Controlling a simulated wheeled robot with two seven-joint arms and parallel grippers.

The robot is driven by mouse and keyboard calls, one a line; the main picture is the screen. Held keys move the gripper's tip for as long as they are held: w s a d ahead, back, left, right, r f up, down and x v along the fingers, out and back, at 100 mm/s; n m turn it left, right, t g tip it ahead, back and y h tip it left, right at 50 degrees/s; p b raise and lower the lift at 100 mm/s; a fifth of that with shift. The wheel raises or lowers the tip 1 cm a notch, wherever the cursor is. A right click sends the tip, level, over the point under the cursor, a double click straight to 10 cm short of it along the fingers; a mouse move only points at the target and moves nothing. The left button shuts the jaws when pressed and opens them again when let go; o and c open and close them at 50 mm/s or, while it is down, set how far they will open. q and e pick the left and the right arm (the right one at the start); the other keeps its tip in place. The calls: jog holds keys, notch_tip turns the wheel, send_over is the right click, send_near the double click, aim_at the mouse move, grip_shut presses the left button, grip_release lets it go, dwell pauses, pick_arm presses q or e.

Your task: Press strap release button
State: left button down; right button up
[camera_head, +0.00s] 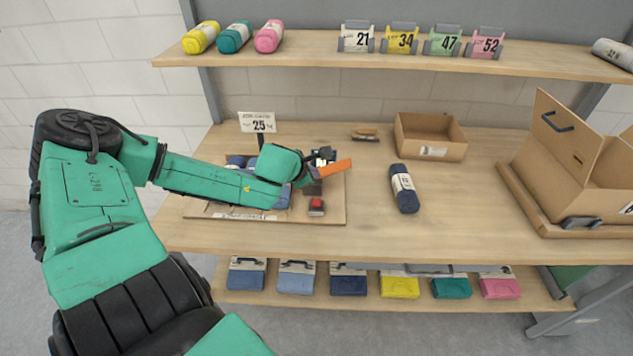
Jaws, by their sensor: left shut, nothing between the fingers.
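The strap release button (316,203) is a small red cap on a dark and pale base near the front right of a wooden board (333,215) on the workbench. My left gripper (318,180) is above and just behind the button, over the board. Its fingers are shut and empty, and they look apart from the button, though the gap is hard to judge. An orange piece (335,168) shows beside the gripper. Blue rolls (237,161) on the board are partly hidden by my left arm. My right gripper is not in view.
A dark blue roll (404,188) lies right of the board. An open cardboard box (430,137) stands at the back and a larger one (567,150) at the right. A sign reading 25 (257,123) rises behind my arm. The bench front centre is clear.

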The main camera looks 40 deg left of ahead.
aim_at(317, 199)
pick_arm(q)
notch_tip(317, 199, down, 8)
jog(key=b, duration=0.6)
jog(key=shift+r+b, duration=0.1)
jog(key=shift+b, duration=0.2)
jog(key=shift+f, duration=0.2)
jog(key=shift+r, duration=0.1)
dwell(0.7)
dwell(0.3)
jog(key=shift+f+b, duration=0.45)
jog(key=shift+b, duration=0.25)
jog(key=shift+f+b, duration=0.7)
dwell(0.4)
